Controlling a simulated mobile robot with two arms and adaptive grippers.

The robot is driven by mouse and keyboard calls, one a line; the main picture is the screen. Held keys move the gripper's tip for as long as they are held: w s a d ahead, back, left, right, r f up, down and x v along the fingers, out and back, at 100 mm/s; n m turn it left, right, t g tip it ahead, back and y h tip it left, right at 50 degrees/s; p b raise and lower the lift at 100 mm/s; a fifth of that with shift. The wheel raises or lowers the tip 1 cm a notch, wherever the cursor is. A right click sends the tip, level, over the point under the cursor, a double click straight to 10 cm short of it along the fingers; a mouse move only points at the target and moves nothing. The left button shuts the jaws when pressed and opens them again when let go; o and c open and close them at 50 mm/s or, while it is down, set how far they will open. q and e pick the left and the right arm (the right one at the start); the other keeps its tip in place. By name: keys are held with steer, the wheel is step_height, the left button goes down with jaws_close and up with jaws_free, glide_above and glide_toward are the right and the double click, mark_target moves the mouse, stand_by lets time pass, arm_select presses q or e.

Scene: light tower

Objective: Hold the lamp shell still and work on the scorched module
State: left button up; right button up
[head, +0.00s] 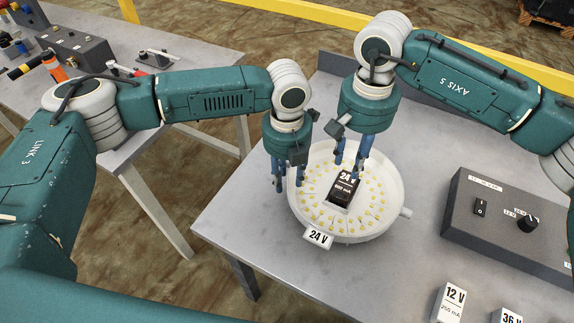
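The lamp shell (384,222) is a round white dish with a ring of small yellow lights and a 24 V tag (318,238) at its front. It sits on the grey table. A dark, scorched-looking module (343,189) with a 24 V label stands in its middle. My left gripper (287,184) is at the shell's left rim, fingers apart on either side of it; whether they press on the wall I cannot tell. My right gripper (348,170) is over the module's far end, fingers apart beside its top; contact is unclear.
A white 12 V module (450,303) and a 36 V one (507,315) stand at the front right. A dark control box (510,225) with a switch and knob is at the right. Bare table (270,235) lies left of the shell. A second bench (180,140) stands at the left.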

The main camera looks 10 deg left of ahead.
arm_select(q)
steer(key=shift+f, duration=0.3)
jaws_close()
stand_by(1.0)
